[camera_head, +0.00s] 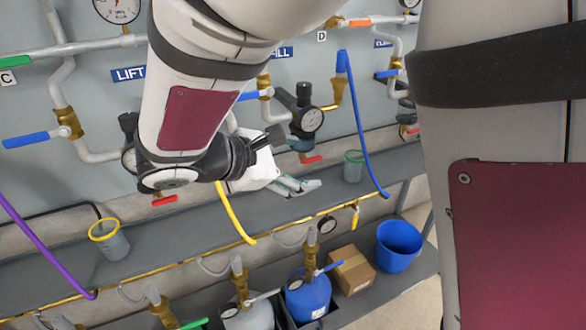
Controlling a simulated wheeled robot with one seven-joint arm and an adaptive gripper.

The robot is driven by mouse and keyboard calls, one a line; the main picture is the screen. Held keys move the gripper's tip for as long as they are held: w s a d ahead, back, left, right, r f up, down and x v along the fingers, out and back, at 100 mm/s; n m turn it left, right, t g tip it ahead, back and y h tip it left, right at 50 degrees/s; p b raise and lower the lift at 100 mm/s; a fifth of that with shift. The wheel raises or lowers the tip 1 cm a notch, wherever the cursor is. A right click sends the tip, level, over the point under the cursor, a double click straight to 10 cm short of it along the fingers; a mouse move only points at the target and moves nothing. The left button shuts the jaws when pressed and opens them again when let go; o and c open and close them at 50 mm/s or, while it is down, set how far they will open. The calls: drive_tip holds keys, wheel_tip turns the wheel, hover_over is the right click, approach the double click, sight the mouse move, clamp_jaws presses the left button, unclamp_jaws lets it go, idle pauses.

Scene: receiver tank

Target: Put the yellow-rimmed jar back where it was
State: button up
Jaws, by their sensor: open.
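The yellow-rimmed jar (116,246) stands upright on the grey shelf (185,221) at the left. It is a translucent grey jar with a yellow ring at its top, and nothing holds it. My gripper (303,186) is over the middle of the same shelf, well to the right of the yellow-rimmed jar. Its fingers point right, are open, and show nothing between them. A green-rimmed jar (353,169) stands on the shelf to the right of my fingertips, apart from them.
A yellow hose (236,217), a purple hose (42,246) and a blue hose (361,130) hang over the shelf. Pipes, gauges and valves line the wall behind. Below are a blue bucket (399,246), a cardboard box (351,270) and tanks. Shelf between yellow-rimmed jar and gripper looks mostly clear.

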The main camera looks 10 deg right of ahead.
drive_tip(key=s+d+r+m+g+y, duration=0.35)
drive_tip(key=s+d+m+g, duration=0.35)
drive_tip(key=s+d, duration=0.6)
drive_tip(key=s+a+f+m+y, duration=0.1)
drive_tip(key=s+a+m+y, duration=0.1)
drive_tip(key=s+m, duration=0.3)
drive_tip(key=s+a+f+m+t+y, duration=0.1)
drive_tip(key=s+m+y, duration=0.3)
drive_tip(key=s, duration=0.7)
drive_tip(key=shift+s+a+m+y, duration=0.4)
drive_tip(key=shift+a+y, duration=0.25)
drive_tip(key=shift+a, duration=0.1)
drive_tip(key=shift+f, duration=0.1)
wheel_tip(320, 180, up, 25)
drive_tip(key=t+p, duration=0.4)
drive_tip(key=p, duration=1.9)
drive_tip(key=shift+f, duration=0.15)
drive_tip(key=shift+d, duration=0.1)
